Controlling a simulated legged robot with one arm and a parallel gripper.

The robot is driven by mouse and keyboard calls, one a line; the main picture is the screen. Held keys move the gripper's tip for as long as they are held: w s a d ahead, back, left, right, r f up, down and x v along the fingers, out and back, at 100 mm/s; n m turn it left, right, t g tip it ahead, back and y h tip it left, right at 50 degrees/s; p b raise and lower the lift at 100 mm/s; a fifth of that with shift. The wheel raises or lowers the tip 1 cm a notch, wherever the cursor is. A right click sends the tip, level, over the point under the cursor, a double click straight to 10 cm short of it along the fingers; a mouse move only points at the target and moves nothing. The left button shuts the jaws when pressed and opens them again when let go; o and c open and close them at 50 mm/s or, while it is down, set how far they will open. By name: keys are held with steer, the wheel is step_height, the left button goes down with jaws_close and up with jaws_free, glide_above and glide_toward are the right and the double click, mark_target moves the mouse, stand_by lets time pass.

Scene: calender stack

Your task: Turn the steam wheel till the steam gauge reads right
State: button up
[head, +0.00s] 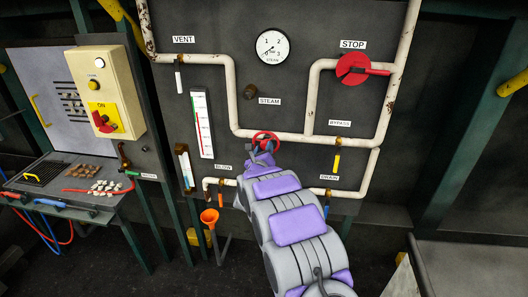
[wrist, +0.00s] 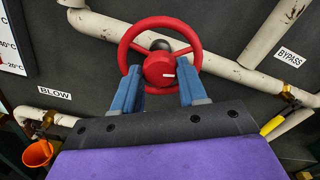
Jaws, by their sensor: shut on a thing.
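The red wheel (head: 265,137) sits on the white pipe in the middle of the panel. In the wrist view the wheel (wrist: 160,24) has a round rim, a thick red hub and a small white mark. My gripper (wrist: 159,88) reaches it from below, its two blue fingers on either side of the hub's lower part, and is shut on the wheel. The arm hides part of the wheel in the head view. The steam gauge (head: 272,46) is a white round dial above, marked 0 to 3; its needle is too small to read surely. It is out of the wrist view.
A red STOP valve (head: 353,68) is at upper right, with the yellow drain handle (head: 337,163) below. An orange funnel (head: 209,216) stands left of my arm. White pipes surround the wheel.

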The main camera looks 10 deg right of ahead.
steer(key=n, duration=0.6)
steer(key=shift+a, duration=0.2)
steer(key=n+p, duration=0.3)
steer(key=n, duration=0.3)
steer(key=n+p, duration=0.3)
steer(key=n, duration=0.3)
steer(key=shift+f+p, duration=0.2)
steer(key=shift+p, duration=0.2)
steer(key=n+p, duration=0.3)
steer(key=n, duration=0.2)
steer(key=shift+d+f+n+p, duration=0.1)
steer(key=shift+f+n+p, duration=0.1)
steer(key=shift+n+p, duration=0.15)
steer(key=n+p, duration=0.1)
steer(key=n, duration=0.1)
steer(key=n+p, duration=0.2)
steer(key=n, duration=0.1)
steer(key=shift+s+f+n, duration=0.1)
steer(key=shift+f+n, duration=0.1)
steer(key=shift+n, duration=0.05)
steer(key=n+p, duration=0.2)
steer(key=n, duration=0.3)
steer(key=n+p, duration=0.2)
steer(key=n, duration=0.4)
steer(key=n+p, duration=0.2)
steer(key=n, duration=0.4)
steer(key=shift+d+r, duration=0.25)
steer(key=shift+r, duration=0.05)
steer(key=shift+n+p, duration=0.3)
